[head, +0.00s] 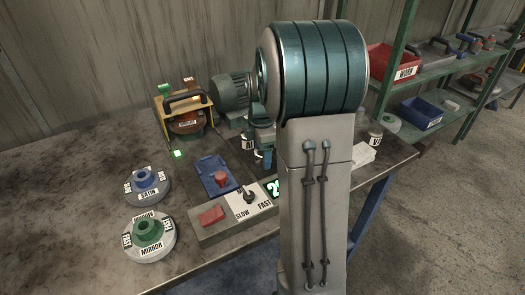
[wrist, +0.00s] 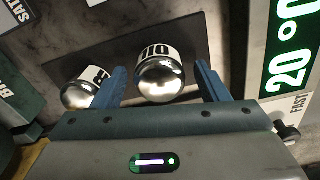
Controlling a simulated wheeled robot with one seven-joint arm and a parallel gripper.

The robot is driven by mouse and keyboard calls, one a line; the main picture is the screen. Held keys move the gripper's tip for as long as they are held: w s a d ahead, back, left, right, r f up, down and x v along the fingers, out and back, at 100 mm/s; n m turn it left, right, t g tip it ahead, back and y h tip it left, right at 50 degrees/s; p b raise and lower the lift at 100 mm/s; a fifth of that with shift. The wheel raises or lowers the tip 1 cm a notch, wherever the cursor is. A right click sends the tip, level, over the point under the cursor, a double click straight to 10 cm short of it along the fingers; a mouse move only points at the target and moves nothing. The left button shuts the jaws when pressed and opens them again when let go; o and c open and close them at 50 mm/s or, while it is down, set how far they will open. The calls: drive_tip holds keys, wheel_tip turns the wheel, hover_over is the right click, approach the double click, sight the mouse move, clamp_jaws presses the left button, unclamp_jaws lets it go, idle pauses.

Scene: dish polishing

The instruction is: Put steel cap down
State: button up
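In the wrist view, a shiny steel cap (wrist: 160,82) with a white label band stands between my two blue fingers. My gripper (wrist: 159,66) is open around it, with a narrow gap showing on each side. The cap appears to rest on a dark mat (wrist: 190,38); its contact with the mat is hidden. A second steel cap (wrist: 80,95) with a label band stands just left of the left finger.
A digital display (wrist: 288,50) and a speed knob (wrist: 287,131) are close on the right. A polishing motor (head: 231,91) stands behind. The bench's left side is clear.

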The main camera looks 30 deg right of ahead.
drive_tip(key=shift+r, duration=0.15)
wheel_tip(320, 180, up, 11)
drive_tip(key=s+a+f+m+t, duration=0.1)
drive_tip(key=s+a+f+m, duration=0.1)
drive_tip(key=s+a+m, duration=0.5)
drive_tip(key=s+a+f+m+t, duration=0.1)
drive_tip(key=s+a+f+m, duration=0.1)
drive_tip(key=s+a+m, duration=0.4)
drive_tip(key=s+m, duration=0.3)
drive_tip(key=s, duration=0.2)
drive_tip(key=shift+s+a+f+t+p, duration=0.15)
drive_tip(key=shift+s+a+t+p, duration=0.15)
drive_tip(key=shift+a+p, duration=0.1)
